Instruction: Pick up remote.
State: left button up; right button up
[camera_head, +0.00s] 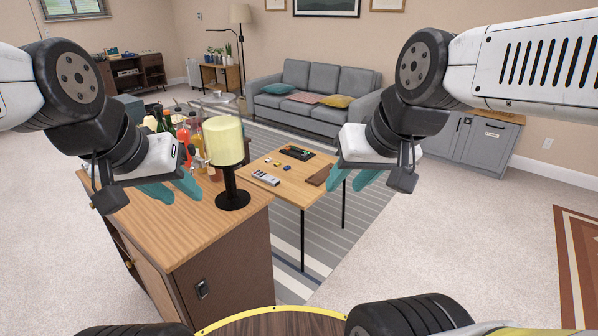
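A pale grey object with dark buttons, which looks like the remote (265,178), lies flat on the light wooden coffee table (290,188), near its left front edge. My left gripper (173,190) is at the left, above the wooden cabinet top, with its teal fingers apart and nothing between them. My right gripper (352,181) is in front of the table's right side, with its teal fingers apart and empty. Both grippers are well clear of the remote, one on each side of it in the picture.
The coffee table also holds a dark tray (296,152) and small items. A grey sofa (325,90) stands behind. Open carpet (450,230) lies right.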

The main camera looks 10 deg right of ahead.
aim_at(263, 178)
jog(key=i+l+z, duration=0.95)
jog(key=i+l+u, duration=0.1)
jog(key=i, duration=0.7)
jog(key=i+u, duration=0.2)
jog(key=u, duration=0.2)
jog(key=i+u, duration=0.2)
jog(key=u, duration=0.2)
jog(key=i+u, duration=0.15)
jog(key=u, duration=0.2)
jog(key=i+u, duration=0.25)
jog(key=u, duration=0.15)
jog(key=i+u, duration=0.25)
jog(key=u, duration=0.15)
jog(key=i+u, duration=0.2)
jog(key=u, duration=0.2)
